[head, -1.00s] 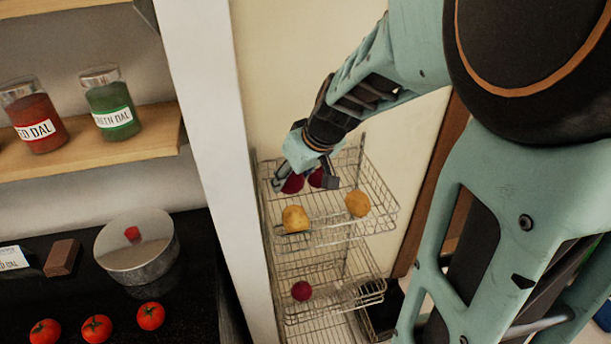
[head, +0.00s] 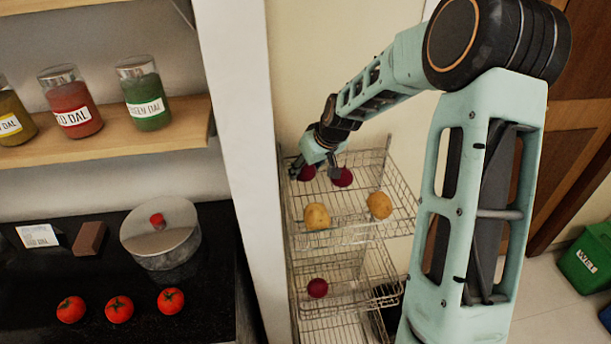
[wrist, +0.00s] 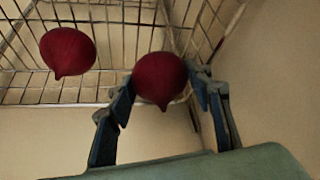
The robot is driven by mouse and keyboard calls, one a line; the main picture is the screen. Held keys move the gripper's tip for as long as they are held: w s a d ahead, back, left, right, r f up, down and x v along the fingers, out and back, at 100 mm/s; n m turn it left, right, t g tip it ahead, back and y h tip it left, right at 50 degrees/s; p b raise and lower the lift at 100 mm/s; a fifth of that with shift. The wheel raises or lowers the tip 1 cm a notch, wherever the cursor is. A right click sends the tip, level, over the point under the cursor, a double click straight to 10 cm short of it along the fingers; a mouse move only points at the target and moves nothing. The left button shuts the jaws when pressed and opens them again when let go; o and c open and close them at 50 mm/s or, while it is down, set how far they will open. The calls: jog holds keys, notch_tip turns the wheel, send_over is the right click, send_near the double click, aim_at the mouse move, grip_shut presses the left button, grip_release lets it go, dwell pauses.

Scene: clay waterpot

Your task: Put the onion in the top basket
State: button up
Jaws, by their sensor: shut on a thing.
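My gripper (head: 314,168) is at the back left of the top wire basket (head: 400,222). It is shut on a dark red onion (head: 306,173); in the wrist view this onion (wrist: 160,78) sits between the two fingers. I cannot tell if the held onion touches the basket wires. A second red onion (head: 342,177) lies in the top basket just right of the gripper; the wrist view shows it at the upper left (wrist: 67,50). Another red onion (head: 318,288) lies in the lower basket.
Two potatoes (head: 317,216) (head: 380,205) lie at the front of the top basket. A white wall edge (head: 240,150) stands close on the left. Beyond it are a shelf with jars (head: 147,100), a lidded pot (head: 160,235) and tomatoes (head: 119,309).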

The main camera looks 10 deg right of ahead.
aim_at(306, 176)
jog(key=shift+w+f, duration=0.5)
jog(key=shift+f, duration=1.6)
jog(key=shift+f, duration=0.25)
jog(key=o, duration=0.9)
jog(key=shift+r, duration=0.1)
jog(key=shift+o, duration=0.2)
jog(key=shift+r, duration=0.1)
jog(key=shift+r, duration=0.2)
jog(key=v, duration=1.1)
jog(key=shift+s+r, duration=0.2)
jog(key=shift+r, duration=0.05)
